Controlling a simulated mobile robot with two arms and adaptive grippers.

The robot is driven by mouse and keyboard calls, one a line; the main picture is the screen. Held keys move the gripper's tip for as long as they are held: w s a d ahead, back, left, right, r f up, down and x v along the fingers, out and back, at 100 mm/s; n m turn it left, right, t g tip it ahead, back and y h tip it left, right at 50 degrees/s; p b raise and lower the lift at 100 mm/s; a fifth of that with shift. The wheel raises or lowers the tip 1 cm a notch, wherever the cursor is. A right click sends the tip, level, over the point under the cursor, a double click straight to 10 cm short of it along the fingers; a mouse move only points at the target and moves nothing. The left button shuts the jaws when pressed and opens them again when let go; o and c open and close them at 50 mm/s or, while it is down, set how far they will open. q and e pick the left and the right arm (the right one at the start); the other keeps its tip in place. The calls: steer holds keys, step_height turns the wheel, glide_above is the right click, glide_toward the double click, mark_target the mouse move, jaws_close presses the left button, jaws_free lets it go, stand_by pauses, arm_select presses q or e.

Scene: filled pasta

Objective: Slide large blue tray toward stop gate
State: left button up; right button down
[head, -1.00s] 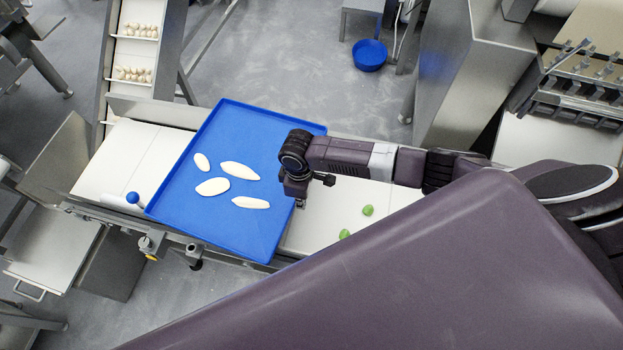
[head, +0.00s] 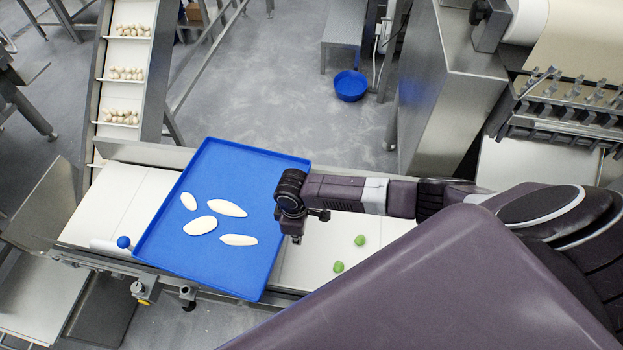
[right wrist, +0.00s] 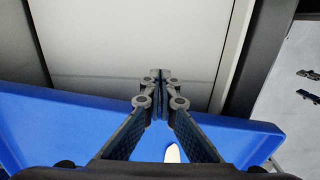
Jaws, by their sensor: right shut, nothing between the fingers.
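The large blue tray (head: 262,185) lies aslant across the pale belt. Several pale pasta pieces (head: 226,208) lie loose on it. My right gripper (head: 297,239) is at the tray's right edge, mostly hidden under its wrist in the head view. In the right wrist view its fingers (right wrist: 160,75) are shut and empty, with the tips at the tray's rim (right wrist: 85,105); whether they touch it I cannot tell. A blue ball knob (head: 124,242) on a white bar stands close to the tray's left corner; I cannot tell whether it belongs to the stop gate. My left gripper is not in view.
Two green lumps (head: 360,240) lie on the belt right of the tray. Bare belt (head: 110,210) shows left of it. An inclined conveyor (head: 126,75) with small pale pieces rises at the back left. A blue bowl (head: 350,86) stands on the floor behind.

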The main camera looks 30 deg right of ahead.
step_height(320, 180, up, 9)
steer(key=p, duration=0.4)
stand_by(0.4)
steer(key=shift+s, duration=0.1)
stand_by(0.4)
